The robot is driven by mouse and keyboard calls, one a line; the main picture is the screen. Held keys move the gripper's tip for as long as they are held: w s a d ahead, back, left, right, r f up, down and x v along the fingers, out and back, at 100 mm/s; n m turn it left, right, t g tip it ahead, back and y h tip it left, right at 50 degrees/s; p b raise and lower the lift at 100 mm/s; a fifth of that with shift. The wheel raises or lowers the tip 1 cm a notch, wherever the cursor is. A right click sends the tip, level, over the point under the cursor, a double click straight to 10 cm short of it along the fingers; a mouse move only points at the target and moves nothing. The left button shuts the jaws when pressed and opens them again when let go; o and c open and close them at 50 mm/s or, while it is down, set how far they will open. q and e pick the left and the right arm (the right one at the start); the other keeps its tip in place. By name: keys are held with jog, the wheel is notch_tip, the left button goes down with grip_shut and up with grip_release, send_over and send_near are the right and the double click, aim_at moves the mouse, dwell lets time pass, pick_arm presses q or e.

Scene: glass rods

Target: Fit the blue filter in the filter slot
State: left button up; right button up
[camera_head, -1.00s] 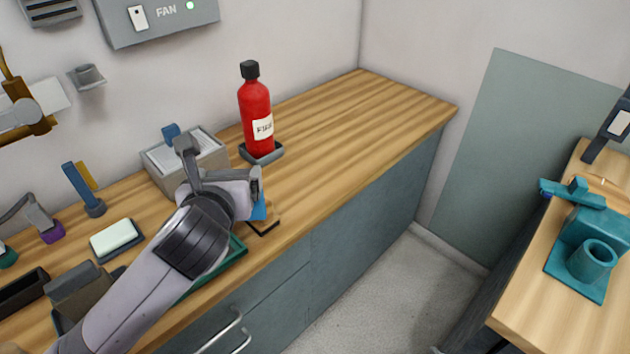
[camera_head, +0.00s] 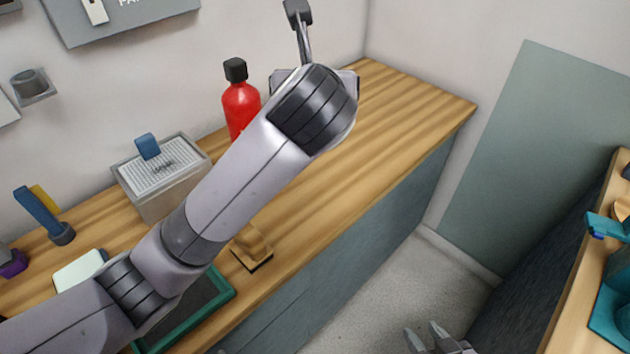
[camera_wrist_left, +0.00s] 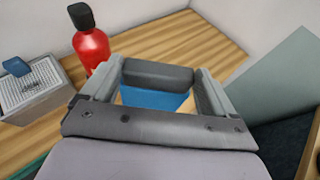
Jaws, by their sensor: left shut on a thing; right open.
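The blue filter (camera_wrist_left: 155,99) shows in the left wrist view between the fingers of my left gripper (camera_wrist_left: 158,90), which is shut on it. It is held up over the worktop, and only part of it shows. In the head view my left wrist and forearm hide the filter and most of the left gripper. My right gripper (camera_head: 428,340) is open and empty at the bottom edge of the head view, over the floor. I cannot make out the filter slot with certainty.
A red extinguisher (camera_head: 240,105) stands behind my left forearm. A grey box (camera_head: 165,170) with a blue handle, a small wooden stand (camera_head: 252,248) and a green-rimmed tray (camera_head: 222,295) are on the counter. The counter's far right (camera_head: 420,95) is clear. A teal device (camera_head: 610,310) stands at right.

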pick_arm(q)
notch_tip(320, 180, down, 20)
jog(key=b, duration=0.2)
jog(key=shift+s, duration=0.15)
jog(key=shift+r, duration=0.1)
jog(key=o, duration=0.9)
jog(key=shift+o, duration=0.8)
